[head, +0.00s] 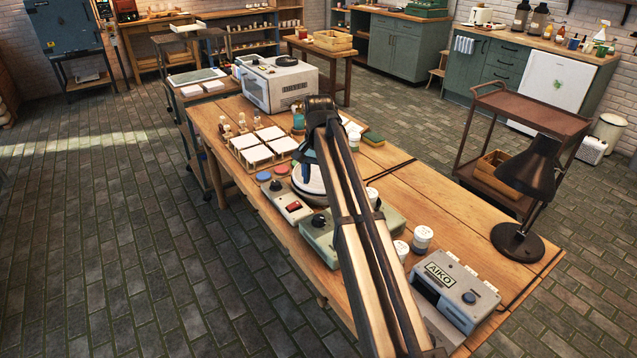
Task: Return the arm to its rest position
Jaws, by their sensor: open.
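My arm reaches from the bottom edge up over the workbench (213,136) and bends at a dark joint near the table's middle. My gripper (307,158) shows only in part below that bend, over a round white plate (305,180). It is open. Its fingertips are small and mostly hidden by my arm, and I cannot tell how far they are above the plate.
White square tiles (257,155) lie left of my arm, with red and blue discs (264,176) nearer. White jars (423,237), a grey AIKO box (458,296) and a black desk lamp (530,170) stand right. A white oven-like machine (277,85) stands behind.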

